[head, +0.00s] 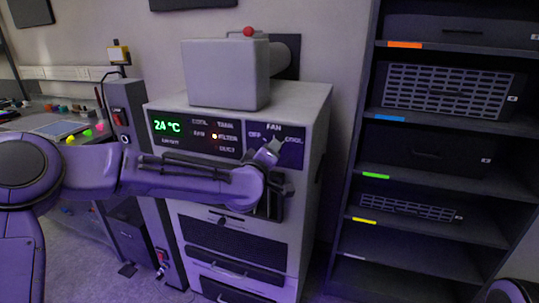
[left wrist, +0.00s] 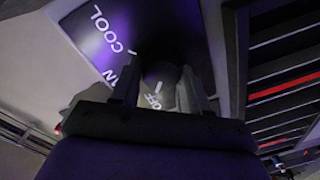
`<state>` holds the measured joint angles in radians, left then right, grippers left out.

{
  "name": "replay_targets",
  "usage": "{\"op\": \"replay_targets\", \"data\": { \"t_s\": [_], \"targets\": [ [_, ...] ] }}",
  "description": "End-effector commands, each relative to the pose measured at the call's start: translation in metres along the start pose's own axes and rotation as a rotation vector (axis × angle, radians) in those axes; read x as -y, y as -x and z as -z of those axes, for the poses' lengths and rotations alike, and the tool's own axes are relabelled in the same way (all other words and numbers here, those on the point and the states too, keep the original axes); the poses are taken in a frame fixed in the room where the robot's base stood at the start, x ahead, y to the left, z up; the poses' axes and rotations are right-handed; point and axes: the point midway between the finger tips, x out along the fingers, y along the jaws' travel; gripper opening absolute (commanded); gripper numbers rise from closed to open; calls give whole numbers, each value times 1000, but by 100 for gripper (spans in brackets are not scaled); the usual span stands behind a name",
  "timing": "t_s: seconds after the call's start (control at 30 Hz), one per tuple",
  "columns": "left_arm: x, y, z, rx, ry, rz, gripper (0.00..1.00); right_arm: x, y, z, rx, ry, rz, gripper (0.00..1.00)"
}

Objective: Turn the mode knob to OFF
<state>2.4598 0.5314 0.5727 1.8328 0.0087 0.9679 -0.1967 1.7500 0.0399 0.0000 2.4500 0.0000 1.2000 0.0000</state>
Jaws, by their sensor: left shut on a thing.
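The mode knob (left wrist: 160,72) is a dark round shape between my left gripper's fingers in the left wrist view. It sits on the dark purple FAN panel (head: 289,135), which carries OFF at left and COOL at right. My left gripper (head: 269,149) is shut on the knob, at the front of the panel. My right gripper is not in view.
The panel belongs to a pale cabinet (head: 312,110) with a green 24 °C display (head: 167,126) and a grey box (head: 226,74) on top. A dark shelf rack (head: 366,130) stands close at right. A cluttered desk (head: 40,118) is at left.

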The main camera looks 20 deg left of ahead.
Motion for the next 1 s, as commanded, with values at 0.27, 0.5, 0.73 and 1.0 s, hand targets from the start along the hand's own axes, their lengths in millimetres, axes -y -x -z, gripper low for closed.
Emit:
{"op": "replay_targets", "data": {
  "t_s": [0.27, 0.5, 0.73, 1.0],
  "targets": [
    [1, 0, 0, 0, 14, 2, 15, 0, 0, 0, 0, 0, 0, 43],
    [1, 0, 0, 0, 14, 2, 64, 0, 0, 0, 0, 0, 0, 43],
    [0, 0, 0, 0, 12, 1, 70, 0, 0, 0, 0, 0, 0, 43],
    [2, 30, -1, 2, 12, -1, 70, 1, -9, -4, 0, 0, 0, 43]
  ]
}}
